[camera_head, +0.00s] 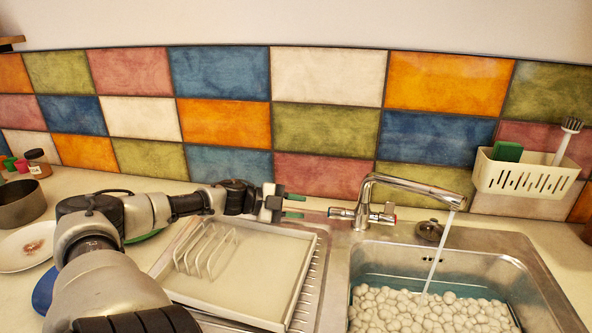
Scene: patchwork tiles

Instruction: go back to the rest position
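My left arm comes in from the lower left and reaches over the drainboard. Its gripper (294,206) points right, above the back of the white dish rack (255,262) and left of the tap (375,195). Its two green-tipped fingers are apart, with nothing seen between them. My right gripper and arm are not in view.
Water runs from the tap into the steel sink (520,270), which holds many pale pebbles (400,310). A cream caddy (525,178) with a green sponge (507,151) and a brush (567,135) hangs at right. A pot (20,205), plate (25,250) and jar (38,165) stand left.

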